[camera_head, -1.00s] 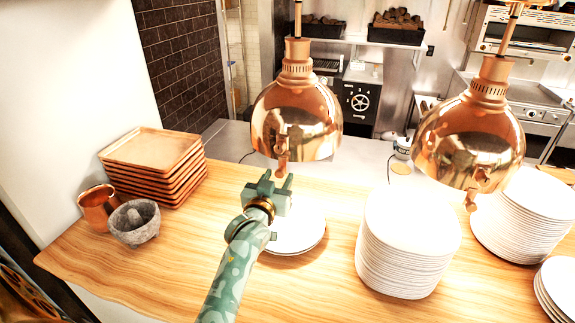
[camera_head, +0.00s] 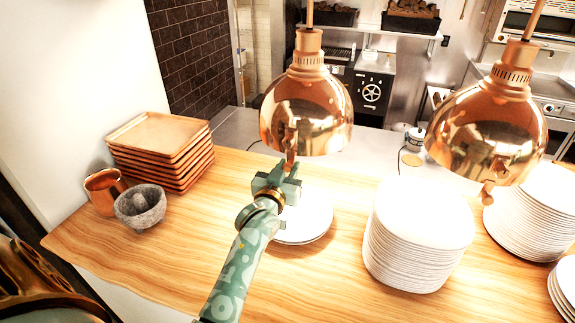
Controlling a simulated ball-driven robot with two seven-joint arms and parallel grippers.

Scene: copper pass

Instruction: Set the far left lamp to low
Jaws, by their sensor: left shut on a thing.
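Two copper heat lamps hang over the wooden counter. The left lamp (camera_head: 306,112) has a small copper lever (camera_head: 291,143) hanging at the front of its shade. My left gripper (camera_head: 286,170) is just below that shade, shut on the lower end of the lever; its fingers hide the tip. The right lamp (camera_head: 487,132) has a similar lever (camera_head: 487,192), which hangs free. I cannot read any setting marks on either lamp. My right gripper is not in view.
Below my gripper, a low stack of white plates (camera_head: 308,222) sits on the counter (camera_head: 190,255). A tall plate stack (camera_head: 418,235) stands to its right. Wooden trays (camera_head: 160,140), a copper cup (camera_head: 103,190) and a stone mortar (camera_head: 140,208) stand at left.

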